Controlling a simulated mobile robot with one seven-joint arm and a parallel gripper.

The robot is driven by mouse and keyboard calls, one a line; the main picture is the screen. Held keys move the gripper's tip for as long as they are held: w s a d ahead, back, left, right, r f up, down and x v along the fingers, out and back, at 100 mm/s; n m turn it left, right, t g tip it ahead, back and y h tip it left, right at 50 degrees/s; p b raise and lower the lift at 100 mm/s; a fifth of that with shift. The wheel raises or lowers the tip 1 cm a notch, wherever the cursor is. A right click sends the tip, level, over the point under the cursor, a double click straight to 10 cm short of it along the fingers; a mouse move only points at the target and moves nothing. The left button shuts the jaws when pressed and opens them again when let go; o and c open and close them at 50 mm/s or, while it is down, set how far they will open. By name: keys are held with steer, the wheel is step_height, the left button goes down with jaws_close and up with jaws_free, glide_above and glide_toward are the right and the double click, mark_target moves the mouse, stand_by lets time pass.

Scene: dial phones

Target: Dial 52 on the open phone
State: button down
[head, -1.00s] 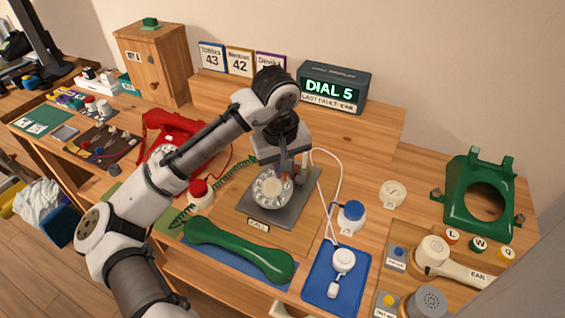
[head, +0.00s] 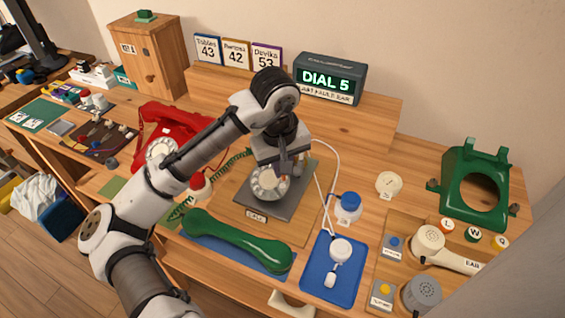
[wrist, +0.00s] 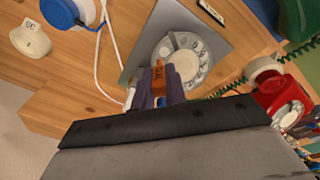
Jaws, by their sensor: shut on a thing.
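The open phone is a grey base plate (head: 297,204) with an exposed white rotary dial (head: 264,186) and a small label at its front edge. The dial also shows in the wrist view (wrist: 196,55). My gripper (head: 287,170) is over the back right part of the dial. In the wrist view my gripper (wrist: 160,88) is shut on an orange piece (wrist: 158,74) with dark lettering, which points at the dial's near edge. I cannot tell whether its tip sits in a finger hole.
A green handset (head: 236,240) lies in front of the plate. A red phone (head: 180,130) stands left behind my arm. A white cord, a blue-topped jar (head: 348,204) and a blue tray (head: 318,290) lie right. A green phone shell (head: 467,202) stands far right.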

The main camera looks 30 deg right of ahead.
steer(key=shift+s, duration=0.1)
steer(key=shift+s+a+f, duration=0.25)
steer(key=shift+s+a, duration=0.1)
stand_by(0.3)
steer(key=shift+s+a+f, duration=0.25)
steer(key=shift+a, duration=0.2)
steer(key=shift+s+a+r+p, duration=0.1)
steer(key=shift+a+r+p, duration=0.05)
steer(key=shift+r+p, duration=0.35)
steer(key=shift+s+a+r+p, duration=0.15)
steer(key=shift+r+p, duration=0.2)
steer(key=shift+p, duration=0.25)
steer(key=shift+r, duration=0.1)
